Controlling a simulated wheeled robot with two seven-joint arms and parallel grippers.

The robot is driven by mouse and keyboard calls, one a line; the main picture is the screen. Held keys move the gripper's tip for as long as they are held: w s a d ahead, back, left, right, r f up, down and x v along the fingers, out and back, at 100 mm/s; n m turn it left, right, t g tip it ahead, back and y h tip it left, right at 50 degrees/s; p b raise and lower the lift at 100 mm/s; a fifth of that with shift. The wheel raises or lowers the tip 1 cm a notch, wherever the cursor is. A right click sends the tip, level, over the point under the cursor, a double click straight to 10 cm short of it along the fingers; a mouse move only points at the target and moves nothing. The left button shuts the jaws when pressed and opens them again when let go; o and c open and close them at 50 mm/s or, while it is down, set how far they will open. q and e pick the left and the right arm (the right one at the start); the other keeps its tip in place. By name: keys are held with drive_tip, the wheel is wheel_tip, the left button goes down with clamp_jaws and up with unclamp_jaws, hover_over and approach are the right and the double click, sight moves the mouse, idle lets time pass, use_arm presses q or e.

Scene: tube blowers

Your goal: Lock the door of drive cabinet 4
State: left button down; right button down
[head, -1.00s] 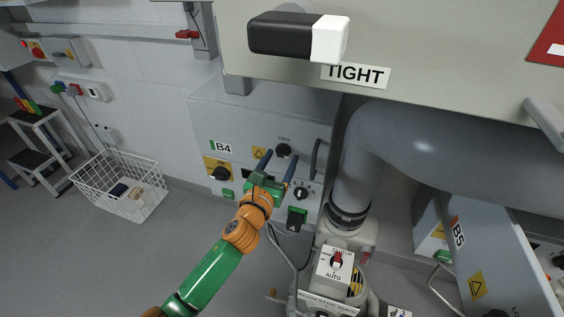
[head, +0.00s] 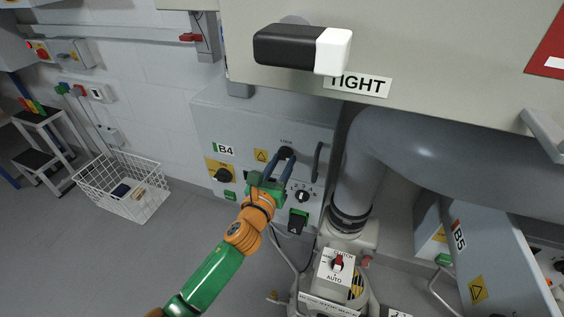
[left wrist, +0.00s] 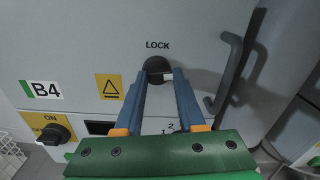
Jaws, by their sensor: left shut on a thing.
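Drive cabinet 4 is the grey cabinet (head: 262,122) labelled B4 (head: 224,150), and its door face fills the left wrist view (left wrist: 80,30). The round black LOCK knob (left wrist: 157,66) sits under the word LOCK; it also shows in the head view (head: 286,152). My left gripper (head: 284,156) reaches up to it. In the left wrist view, the blue fingers (left wrist: 160,78) are shut on the knob, one on each side. A small light mark shows on the knob's right side. The knob's lower part is hidden between the fingers. My right gripper is not in view.
A dark door handle (head: 317,161) stands right of the knob. A black ON switch (head: 222,175) on a yellow plate and a small numbered selector (head: 302,196) sit lower. A large grey duct (head: 352,160) rises close on the right. A white wire basket (head: 125,185) stands at left.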

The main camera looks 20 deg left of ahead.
use_arm(q)
drive_tip(key=n, duration=0.3)
drive_tip(key=shift+r+n+p, duration=0.15)
drive_tip(key=shift+n+p, duration=0.15)
drive_tip(key=shift+p, duration=0.1)
drive_tip(key=n, duration=0.4)
drive_tip(key=shift+n+p, duration=0.3)
drive_tip(key=shift+p, duration=0.1)
drive_tip(key=n, duration=0.4)
drive_tip(key=shift+a+r+p, duration=0.1)
drive_tip(key=shift+a+p, duration=0.05)
drive_tip(key=shift+p, duration=0.15)
drive_tip(key=shift+n+p, duration=0.3)
drive_tip(key=shift+n, duration=1.7)
drive_tip(key=c, duration=0.5)
unclamp_jaws()
